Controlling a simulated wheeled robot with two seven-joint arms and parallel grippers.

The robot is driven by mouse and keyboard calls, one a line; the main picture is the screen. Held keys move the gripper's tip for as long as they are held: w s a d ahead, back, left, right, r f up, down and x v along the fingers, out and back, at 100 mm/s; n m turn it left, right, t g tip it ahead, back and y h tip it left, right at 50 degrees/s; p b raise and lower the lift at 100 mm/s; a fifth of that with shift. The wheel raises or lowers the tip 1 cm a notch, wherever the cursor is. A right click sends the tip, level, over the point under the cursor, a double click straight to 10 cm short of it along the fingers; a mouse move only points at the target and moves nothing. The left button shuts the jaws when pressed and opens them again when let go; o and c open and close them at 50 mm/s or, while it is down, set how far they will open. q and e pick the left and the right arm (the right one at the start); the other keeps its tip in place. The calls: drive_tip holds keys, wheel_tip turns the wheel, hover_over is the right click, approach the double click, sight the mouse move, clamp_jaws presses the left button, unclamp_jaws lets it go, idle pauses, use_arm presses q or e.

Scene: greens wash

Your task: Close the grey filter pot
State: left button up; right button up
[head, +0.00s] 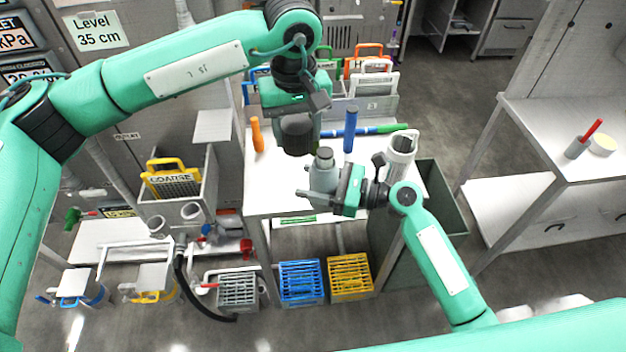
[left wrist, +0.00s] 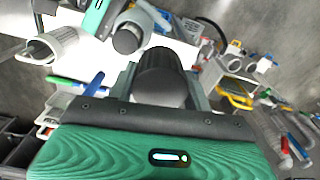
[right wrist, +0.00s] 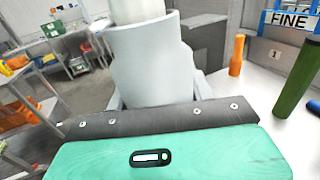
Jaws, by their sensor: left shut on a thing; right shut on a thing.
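The grey filter pot (head: 322,180) stands upright in my right gripper (head: 324,196), above the white table. My right gripper is shut on it; the right wrist view shows its wall close up (right wrist: 152,65). A paler cylinder (right wrist: 135,10) sticks up out of its mouth; its round grey end shows in the left wrist view (left wrist: 128,40). My left gripper (head: 297,112) is shut on a dark cylindrical cap (head: 298,136), also in the left wrist view (left wrist: 162,75). The cap is above and left of the pot in the head view, apart from it.
On the white table (head: 262,200) stand an orange cylinder (head: 257,134), a blue cylinder (head: 350,128) and a white pot (head: 399,155). A blue and green rod (head: 385,130) lies at the back. Racks with coloured handles (head: 365,65) stand behind. Blue and yellow baskets (head: 301,283) are below.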

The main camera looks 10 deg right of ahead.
sight(324, 152)
use_arm(q)
drive_tip(key=d, duration=0.1)
drive_tip(key=s+d+r+m, duration=0.1)
drive_tip(key=d, duration=0.1)
drive_tip(key=d+r+m, duration=0.1)
drive_tip(key=d, duration=0.1)
drive_tip(key=shift+s+r, duration=0.25)
drive_tip(key=shift+s, duration=0.05)
drive_tip(key=shift+f, duration=0.1)
drive_tip(key=shift+f, duration=1.9)
drive_tip(key=shift+f, duration=0.1)
drive_tip(key=shift+f, duration=0.8)
drive_tip(key=shift+f, duration=0.55)
drive_tip(key=m, duration=0.6)
drive_tip(key=shift+a, duration=0.1)
drive_tip(key=m, duration=0.7)
